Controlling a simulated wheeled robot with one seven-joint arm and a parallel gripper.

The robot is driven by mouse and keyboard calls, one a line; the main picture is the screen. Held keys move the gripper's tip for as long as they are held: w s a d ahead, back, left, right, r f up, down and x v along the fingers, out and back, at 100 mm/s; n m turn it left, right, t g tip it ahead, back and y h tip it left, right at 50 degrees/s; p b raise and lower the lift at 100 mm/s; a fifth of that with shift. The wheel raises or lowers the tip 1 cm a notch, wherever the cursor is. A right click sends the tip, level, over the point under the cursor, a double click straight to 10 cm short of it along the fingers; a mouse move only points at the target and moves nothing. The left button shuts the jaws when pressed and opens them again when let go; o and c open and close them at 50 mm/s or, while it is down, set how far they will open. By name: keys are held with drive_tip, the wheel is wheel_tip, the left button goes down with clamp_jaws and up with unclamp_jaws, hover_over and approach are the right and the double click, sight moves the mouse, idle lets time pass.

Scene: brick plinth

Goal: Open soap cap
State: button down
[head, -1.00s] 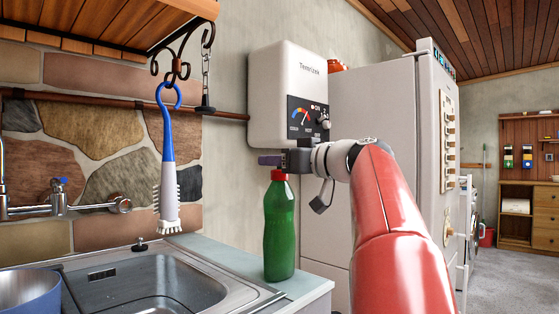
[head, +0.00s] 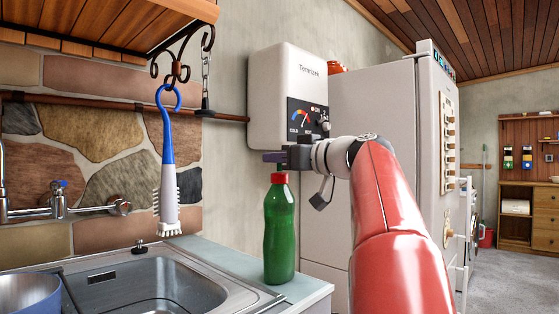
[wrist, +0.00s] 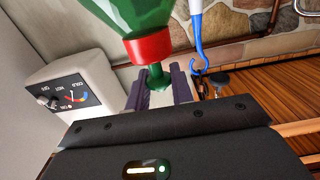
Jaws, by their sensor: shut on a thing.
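The soap bottle (head: 279,235) is green with a red collar (head: 279,178) and stands upright on the counter right of the sink. A small green cap tip (wrist: 157,78) sticks out of the red collar, which also shows in the wrist view (wrist: 150,47). My gripper (head: 272,157) is level above the bottle's top, its dark purple fingers on either side of the tip. In the wrist view, my gripper (wrist: 160,88) is shut on that tip. A short green piece shows between the fingers and the collar. The far end of the tip is partly hidden by the fingers.
A metal sink (head: 150,285) is left of the bottle. A blue and white brush (head: 168,180) hangs from a hook above it. A white water heater (head: 288,95) is on the wall behind my gripper. A tall fridge (head: 390,100) stands to the right.

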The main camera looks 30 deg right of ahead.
drive_tip(key=c, duration=1.2)
unclamp_jaws()
drive_tip(key=b+v, duration=0.1)
drive_tip(key=v, duration=0.7)
